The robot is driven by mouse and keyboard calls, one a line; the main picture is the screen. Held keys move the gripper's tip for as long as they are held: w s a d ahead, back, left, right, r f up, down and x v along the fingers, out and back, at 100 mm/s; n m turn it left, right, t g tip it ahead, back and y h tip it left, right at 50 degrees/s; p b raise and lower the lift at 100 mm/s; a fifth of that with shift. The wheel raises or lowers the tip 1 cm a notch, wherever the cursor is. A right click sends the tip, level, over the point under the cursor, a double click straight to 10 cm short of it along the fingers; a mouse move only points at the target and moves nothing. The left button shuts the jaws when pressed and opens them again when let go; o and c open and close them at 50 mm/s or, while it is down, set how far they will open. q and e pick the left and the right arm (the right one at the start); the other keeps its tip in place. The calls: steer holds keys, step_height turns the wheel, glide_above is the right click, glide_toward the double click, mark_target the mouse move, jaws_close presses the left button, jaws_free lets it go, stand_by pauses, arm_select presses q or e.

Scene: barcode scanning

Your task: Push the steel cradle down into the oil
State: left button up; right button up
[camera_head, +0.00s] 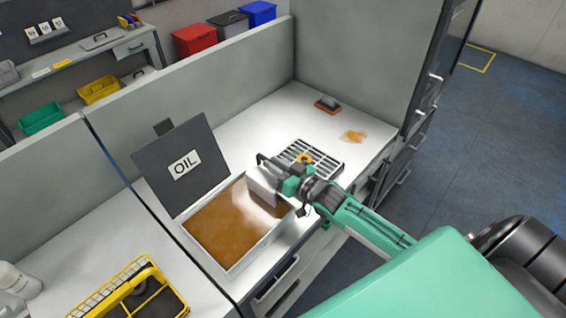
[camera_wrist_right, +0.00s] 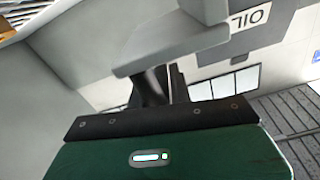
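The oil bath (camera_head: 187,237) is a white-rimmed tank of brown oil in the counter, with its dark lid (camera_head: 165,160) standing open and marked OIL. The steel cradle (camera_head: 262,186) is a pale grey, box-like body at the bath's back right corner, at the oil's edge. Its depth in the oil is unclear. My right gripper (camera_head: 283,178) is right beside it. In the right wrist view the grey cradle (camera_wrist_right: 170,48) fills the space at the dark fingers (camera_wrist_right: 158,84), which look closed on it; the contact is partly hidden. My left gripper is out of view.
A slotted drain grid (camera_head: 318,153) lies just behind my right gripper. A brown brush-like block (camera_head: 327,104) and an orange-brown stain (camera_head: 353,136) are farther back. A yellow basket (camera_head: 130,290) stands at front left. Grey partitions (camera_head: 200,97) edge the counter.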

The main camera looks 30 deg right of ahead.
jaws_close()
steer(key=shift+f+b, duration=0.95)
steer(key=shift+f, duration=0.5)
steer(key=shift+s, duration=0.1)
steer(key=shift+o, duration=2.2)
jaws_free()
steer(key=shift+d, duration=0.1)
steer(key=b+v, duration=0.3)
steer(key=v, duration=1)
steer(key=shift+s+d+b, duration=0.25)
steer(key=shift+b, duration=0.15)
